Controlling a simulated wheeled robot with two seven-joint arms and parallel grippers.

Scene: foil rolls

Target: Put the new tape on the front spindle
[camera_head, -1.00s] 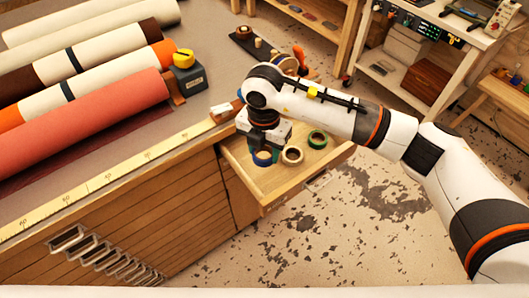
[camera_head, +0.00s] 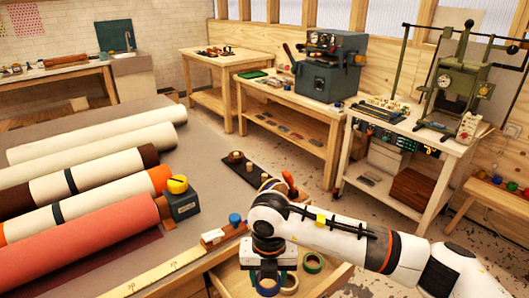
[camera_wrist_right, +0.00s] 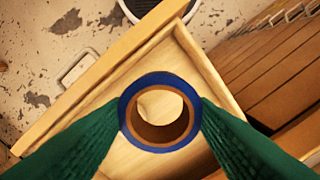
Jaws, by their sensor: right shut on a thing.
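A blue tape roll (camera_wrist_right: 160,79) with a brown core sits between the green fingers of my right gripper (camera_wrist_right: 161,112) in the right wrist view, with one finger on each side. The jaws are shut on it. In the head view my right gripper (camera_head: 267,272) points down over the open wooden drawer (camera_head: 327,280), and the blue roll (camera_head: 267,288) shows at its tip. A wheel-like part (camera_head: 272,184) is partly hidden behind my arm; I cannot make out a front spindle. My left gripper is out of view.
The grey worktable (camera_head: 205,142) carries large fabric rolls, including a red one (camera_head: 80,240), and a dark block with a yellow top (camera_head: 180,198). A dark board (camera_head: 241,170) with small wooden pieces lies near its right edge. Benches with machines stand behind.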

